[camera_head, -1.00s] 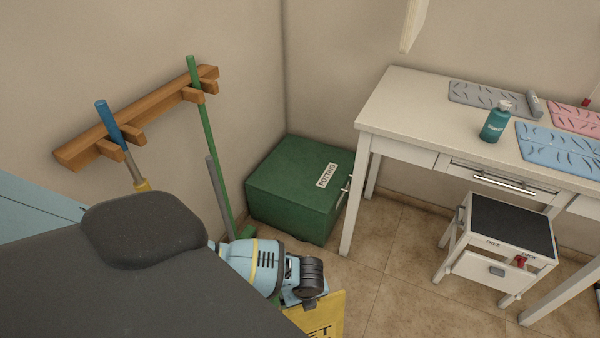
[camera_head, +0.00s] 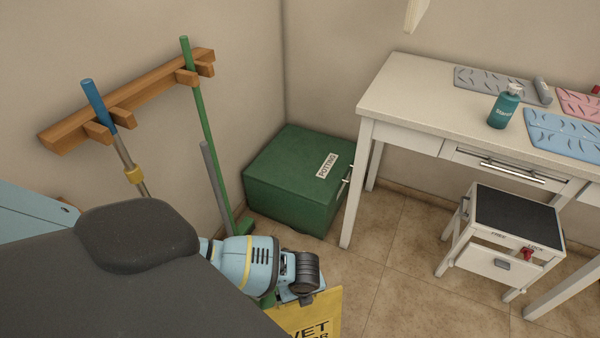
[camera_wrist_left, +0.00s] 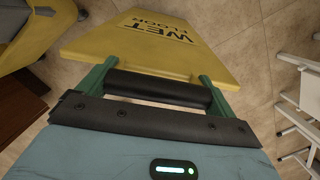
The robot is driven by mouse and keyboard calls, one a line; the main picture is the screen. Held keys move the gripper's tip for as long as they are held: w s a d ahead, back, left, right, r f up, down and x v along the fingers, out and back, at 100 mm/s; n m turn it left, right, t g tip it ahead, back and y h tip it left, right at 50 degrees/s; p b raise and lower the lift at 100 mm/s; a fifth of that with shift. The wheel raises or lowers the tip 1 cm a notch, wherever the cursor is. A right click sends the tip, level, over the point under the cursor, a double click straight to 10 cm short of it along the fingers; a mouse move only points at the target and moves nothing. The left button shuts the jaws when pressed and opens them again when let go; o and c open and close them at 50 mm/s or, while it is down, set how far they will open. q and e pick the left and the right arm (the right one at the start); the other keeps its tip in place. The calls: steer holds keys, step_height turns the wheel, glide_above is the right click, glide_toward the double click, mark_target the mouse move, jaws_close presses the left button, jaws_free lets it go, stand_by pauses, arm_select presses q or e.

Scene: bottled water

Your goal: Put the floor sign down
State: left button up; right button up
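The yellow floor sign (camera_head: 316,315), with "WET FLOOR" in dark letters, is partly in view at the bottom of the head view, just below my left gripper (camera_head: 290,298). In the left wrist view the sign (camera_wrist_left: 165,45) lies right in front of the gripper. A dark bar (camera_wrist_left: 158,88) at the sign's near edge sits between the green fingers of my left gripper (camera_wrist_left: 155,84), which appear closed on it. The sign's lower part is hidden in the head view, and I cannot tell whether it touches the floor. My right gripper is not in view.
A green potting box (camera_head: 298,180) stands in the corner. Long-handled tools hang on a wooden wall rack (camera_head: 140,95). A white table (camera_head: 405,100) holds a teal bottle (camera_head: 504,108) and mats. Tiled floor (camera_head: 390,275) between is clear.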

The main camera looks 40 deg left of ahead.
arm_select(q)
steer(key=shift+o, duration=0.6)
step_height(320, 180, up, 12)
steer(key=s+d+p, duration=0.1)
steer(key=p, duration=0.2)
steer(key=shift+d+r, duration=0.15)
steer(key=shift+d, duration=0.1)
steer(key=s+d+f+n+t+h, duration=0.1)
steer(key=s+d+f+n+h, duration=0.15)
steer(key=s+d+n, duration=0.35)
steer(key=s+d+f+n+t+h, duration=0.1)
steer(key=s+d+f+n+h, duration=0.15)
steer(key=s+d+h, duration=0.4)
steer(key=s+a+n+t+y, duration=0.2)
steer(key=s+a+n, duration=0.2)
steer(key=s+n, duration=0.3)
steer(key=s+a+n+t+y, duration=0.2)
steer(key=s+a+n+y, duration=0.1)
steer(key=s+n, duration=0.4)
steer(key=shift+s+a+r, duration=0.2)
steer(key=shift+a+r, duration=0.05)
steer(key=shift+a, duration=0.35)
